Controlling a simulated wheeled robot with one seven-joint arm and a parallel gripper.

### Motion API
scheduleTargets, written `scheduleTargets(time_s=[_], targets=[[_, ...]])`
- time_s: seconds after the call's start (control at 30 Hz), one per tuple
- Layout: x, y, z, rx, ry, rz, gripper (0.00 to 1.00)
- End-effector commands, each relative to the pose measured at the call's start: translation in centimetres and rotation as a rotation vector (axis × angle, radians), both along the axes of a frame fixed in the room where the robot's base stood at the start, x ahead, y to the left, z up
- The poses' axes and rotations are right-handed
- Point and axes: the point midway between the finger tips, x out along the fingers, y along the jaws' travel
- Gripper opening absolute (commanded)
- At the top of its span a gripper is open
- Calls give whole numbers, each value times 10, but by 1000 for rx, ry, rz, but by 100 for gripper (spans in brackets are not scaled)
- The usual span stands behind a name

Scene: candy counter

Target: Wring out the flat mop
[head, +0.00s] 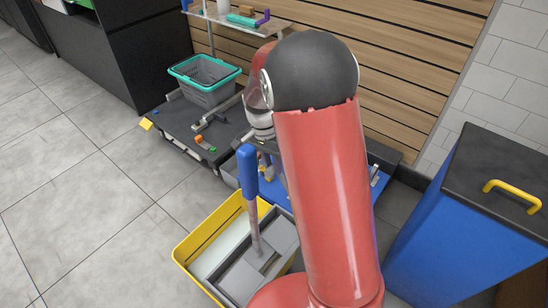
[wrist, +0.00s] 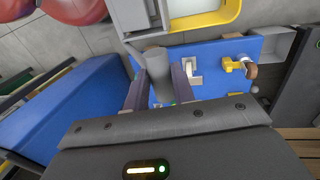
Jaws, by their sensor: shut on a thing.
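A yellow mop bucket (head: 205,235) with a grey wringer (head: 245,275) stands on the floor left of my arm. A lever or pole with a blue grip (head: 248,170) and a grey shaft rises from the wringer, leaning slightly left. In the wrist view the yellow bucket rim (wrist: 232,12) and part of the wringer (wrist: 130,14) show at the top. My gripper (wrist: 160,82) is shut on a grey rod (wrist: 154,58); which part the rod belongs to I cannot tell. In the head view my arm hides the gripper. No mop pad can be made out.
A blue bin (head: 455,225) with a black lid and yellow handle stands at the right. A dark platform with a teal-rimmed grey basket (head: 205,80) is at the back. Small items sit on a blue board (wrist: 225,75). The tiled floor (head: 80,190) at the left is clear.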

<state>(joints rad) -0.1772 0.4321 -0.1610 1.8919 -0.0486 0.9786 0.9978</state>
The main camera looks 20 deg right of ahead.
Motion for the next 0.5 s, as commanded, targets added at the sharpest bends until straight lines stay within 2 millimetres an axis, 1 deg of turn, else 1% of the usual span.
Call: scheduleTargets(time_s=[0.2, 0.5], targets=[[1, 1, -6, -18, 27, 1, 0], [1, 2, -8, -18, 27, 1, 0]])
